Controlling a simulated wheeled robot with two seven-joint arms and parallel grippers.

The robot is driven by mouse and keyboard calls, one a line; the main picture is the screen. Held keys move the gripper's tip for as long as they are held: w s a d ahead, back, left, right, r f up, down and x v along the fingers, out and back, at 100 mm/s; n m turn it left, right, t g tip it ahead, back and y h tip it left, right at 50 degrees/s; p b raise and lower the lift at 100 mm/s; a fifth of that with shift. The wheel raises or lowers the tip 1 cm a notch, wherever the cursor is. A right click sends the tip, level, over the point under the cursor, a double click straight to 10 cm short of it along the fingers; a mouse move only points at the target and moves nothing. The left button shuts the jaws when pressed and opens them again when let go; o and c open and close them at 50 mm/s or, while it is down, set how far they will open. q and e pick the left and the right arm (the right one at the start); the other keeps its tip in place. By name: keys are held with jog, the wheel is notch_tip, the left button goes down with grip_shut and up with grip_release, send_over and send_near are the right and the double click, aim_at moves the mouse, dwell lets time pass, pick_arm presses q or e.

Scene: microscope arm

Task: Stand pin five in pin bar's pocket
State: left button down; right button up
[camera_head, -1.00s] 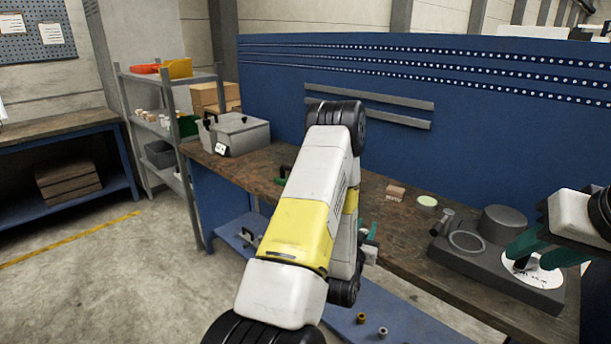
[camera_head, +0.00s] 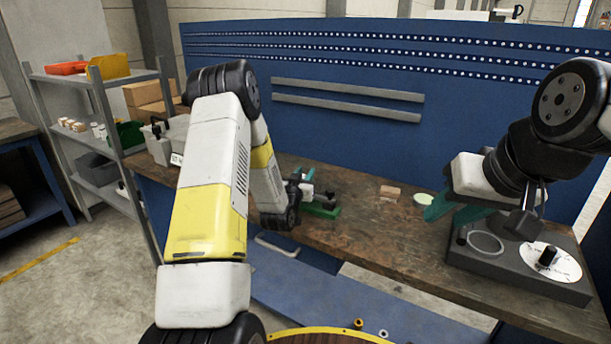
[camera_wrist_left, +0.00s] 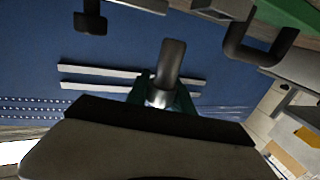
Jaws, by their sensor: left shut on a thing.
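No pocket can be made out. My right gripper (camera_head: 450,210) has its green fingers apart, above the grey fixture's left end, with nothing visible between them.
A grey fixture (camera_head: 470,262) with a white disc (camera_head: 549,262) stands at the bench's right. A small wooden block (camera_head: 390,192) and a pale green disc (camera_head: 424,199) lie on the bench (camera_head: 360,235). A blue panel (camera_head: 350,150) stands behind. Small rings lie on the lower shelf.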

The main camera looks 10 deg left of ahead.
pick_arm(q)
jog(key=shift+w+a+f, duration=0.7)
jog(key=shift+w, duration=0.25)
jog(key=shift+w+a+f, duration=0.7)
jog(key=shift+w, duration=0.2)
jog(key=shift+w+a+f, duration=0.7)
jog(key=shift+w, duration=0.25)
